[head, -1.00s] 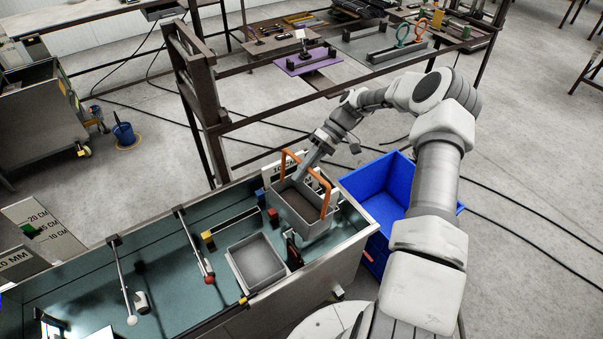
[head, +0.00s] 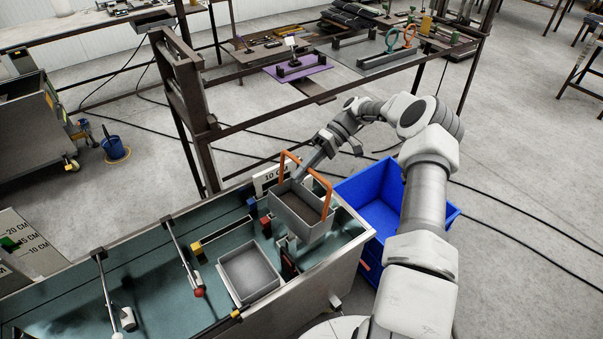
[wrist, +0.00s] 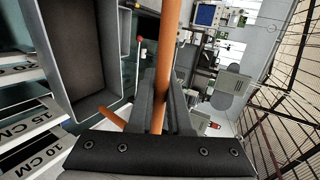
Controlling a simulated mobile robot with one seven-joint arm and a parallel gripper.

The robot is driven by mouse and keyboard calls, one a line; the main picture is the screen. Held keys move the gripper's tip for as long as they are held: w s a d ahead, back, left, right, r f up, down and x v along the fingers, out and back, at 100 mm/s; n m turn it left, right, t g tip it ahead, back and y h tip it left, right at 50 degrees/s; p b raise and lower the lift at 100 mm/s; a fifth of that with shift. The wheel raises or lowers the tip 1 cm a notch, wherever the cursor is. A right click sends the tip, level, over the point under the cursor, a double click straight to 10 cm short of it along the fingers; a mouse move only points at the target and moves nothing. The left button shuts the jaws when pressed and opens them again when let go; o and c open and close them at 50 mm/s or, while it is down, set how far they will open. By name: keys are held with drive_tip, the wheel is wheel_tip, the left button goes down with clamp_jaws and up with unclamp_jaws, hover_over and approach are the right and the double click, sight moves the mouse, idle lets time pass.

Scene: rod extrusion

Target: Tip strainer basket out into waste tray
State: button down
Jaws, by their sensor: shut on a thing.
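The strainer basket (head: 305,222) is a grey open-topped box with a tall orange handle (head: 318,176). It hangs roughly upright over the right end of the trough. My gripper (head: 304,172) is shut on the handle's top bar; the wrist view shows the orange bar (wrist: 166,75) between my two dark fingers (wrist: 163,98). The basket (wrist: 107,102) shows at the left of the wrist view, with a dark inside; I cannot tell what lies in it. A shallow grey tray (head: 225,277) is in the trough, left of and nearer than the basket. I cannot tell whether it is the waste tray.
A blue bin (head: 439,214) stands on the right, just outside the trough (head: 352,262), partly behind my arm. Rods with red and white ends (head: 181,251) cross the trough left of the tray. A metal-framed bench is beyond.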

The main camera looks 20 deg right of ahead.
drive_tip(key=shift+w+d+f+g+y+b, duration=0.1)
drive_tip(key=shift+w+d+g+y+b, duration=0.15)
drive_tip(key=shift+d+y+b, duration=0.75)
drive_tip(key=shift+w+d+f+g+y+b, duration=0.15)
drive_tip(key=shift+w+d+b, duration=0.2)
drive_tip(key=shift+b, duration=1.35)
drive_tip(key=shift+a+r, duration=0.1)
drive_tip(key=shift+a, duration=0.05)
